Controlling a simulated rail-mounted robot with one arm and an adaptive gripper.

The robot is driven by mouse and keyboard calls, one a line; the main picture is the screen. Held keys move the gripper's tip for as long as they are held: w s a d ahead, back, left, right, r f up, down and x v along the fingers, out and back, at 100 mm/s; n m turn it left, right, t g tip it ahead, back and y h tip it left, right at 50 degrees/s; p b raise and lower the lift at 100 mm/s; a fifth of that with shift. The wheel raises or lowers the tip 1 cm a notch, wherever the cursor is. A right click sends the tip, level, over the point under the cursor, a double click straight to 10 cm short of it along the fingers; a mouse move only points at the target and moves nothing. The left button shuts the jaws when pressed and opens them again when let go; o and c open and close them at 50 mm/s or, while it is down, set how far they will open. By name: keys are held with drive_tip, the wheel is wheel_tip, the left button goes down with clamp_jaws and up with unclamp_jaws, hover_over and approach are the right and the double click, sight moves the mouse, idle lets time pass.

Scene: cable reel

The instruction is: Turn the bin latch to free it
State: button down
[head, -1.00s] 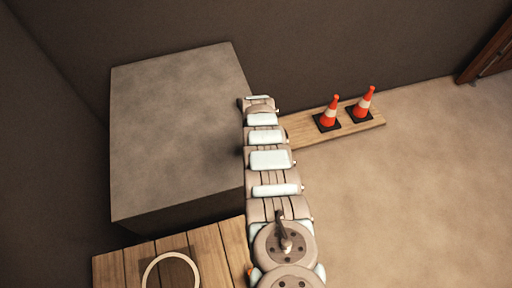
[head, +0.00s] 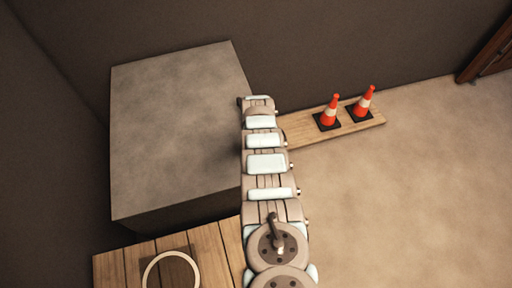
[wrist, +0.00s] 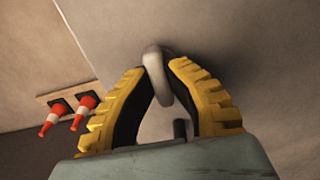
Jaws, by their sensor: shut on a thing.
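My gripper (wrist: 160,70) shows in the wrist view with two yellow and black fingers. Its fingertips close on a pale grey curved bar (wrist: 154,60), which looks like the latch. The bar bends down between the fingers, and its far end is hard to make out. A short dark peg (wrist: 180,130) stands lower down between the fingers. In the head view my arm runs up the middle and hides the gripper, and no latch can be made out there.
A large grey block (head: 180,130) stands left of my arm. Two orange cones (head: 329,113) (head: 363,105) stand on a plank (head: 375,119) at the right. A pale ring (head: 148,273) lies on wooden boards (head: 115,265) at bottom left. The right floor is clear.

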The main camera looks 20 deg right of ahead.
drive_tip(key=c, duration=1)
unclamp_jaws()
drive_tip(key=shift+c, duration=0.2)
drive_tip(key=shift+r, duration=0.25)
drive_tip(key=shift+d+r, duration=0.1)
drive_tip(key=shift+r, duration=0.05)
drive_tip(key=shift+w+r, duration=0.1)
drive_tip(key=shift+r, duration=1.55)
wheel_tip(320, 180, up, 8)
